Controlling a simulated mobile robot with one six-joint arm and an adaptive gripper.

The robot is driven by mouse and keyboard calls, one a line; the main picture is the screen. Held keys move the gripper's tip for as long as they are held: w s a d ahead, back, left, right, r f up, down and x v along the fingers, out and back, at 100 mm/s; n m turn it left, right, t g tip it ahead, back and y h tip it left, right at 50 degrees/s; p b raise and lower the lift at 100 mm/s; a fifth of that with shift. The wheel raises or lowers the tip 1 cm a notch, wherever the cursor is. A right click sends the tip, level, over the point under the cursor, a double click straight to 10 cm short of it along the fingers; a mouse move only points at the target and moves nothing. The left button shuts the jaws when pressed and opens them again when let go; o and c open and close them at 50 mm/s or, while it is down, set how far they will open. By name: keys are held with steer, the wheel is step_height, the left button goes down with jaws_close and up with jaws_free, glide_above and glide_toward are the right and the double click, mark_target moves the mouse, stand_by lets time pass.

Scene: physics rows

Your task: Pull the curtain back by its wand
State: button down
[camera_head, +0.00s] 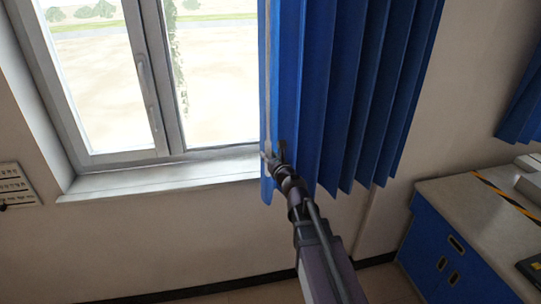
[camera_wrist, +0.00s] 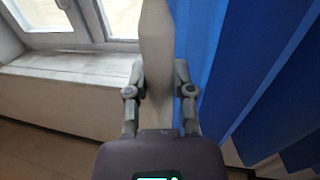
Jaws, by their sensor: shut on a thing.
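The blue curtain (camera_head: 345,80) hangs in pleats over the right part of the window. Its pale wand (camera_head: 267,70) hangs straight down along the curtain's left edge. My gripper (camera_head: 275,158) is at the wand's lower part, level with the window sill. In the wrist view the wand (camera_wrist: 157,60) stands between the two fingers of my gripper (camera_wrist: 160,82), which are shut on it. The blue curtain (camera_wrist: 250,80) is just right of the fingers there. The exact finger contact is small and partly hidden in the head view.
The window (camera_head: 160,80) has a grey frame and a pale sill (camera_head: 160,178) left of my gripper. A blue cabinet (camera_head: 440,255) with a grey top stands at the lower right. Another blue curtain (camera_head: 525,110) hangs at the right edge. A white panel (camera_head: 14,186) is at the left wall.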

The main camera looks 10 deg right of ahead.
steer(key=shift+d, duration=0.3)
steer(key=shift+c, duration=2.3)
jaws_free()
steer(key=shift+d, duration=0.15)
steer(key=shift+a, duration=0.2)
steer(key=shift+s, duration=0.1)
steer(key=v, duration=0.7)
steer(key=shift+s, duration=0.15)
